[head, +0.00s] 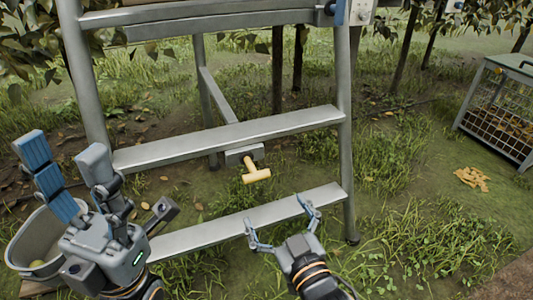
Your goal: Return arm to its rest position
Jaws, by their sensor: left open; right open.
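My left gripper (66,158) is at the lower left, pointing up, with its blue-padded finger and grey finger spread apart. I see nothing between them. It is in front of the left side of the metal ladder (230,138) and partly covers a grey bucket (22,262). My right gripper (279,222) is at the bottom centre, in front of the ladder's lowest visible step. Its two fingers are spread wide and empty. Whether the fingers touch the step I cannot tell.
A yellow T-shaped handle (256,172) on a grey block is at the ladder's middle step. A wire-sided crate (496,112) stands on the grass at the right, with a small yellow pile (472,179) in front. A yellowish round thing (37,264) lies in the bucket.

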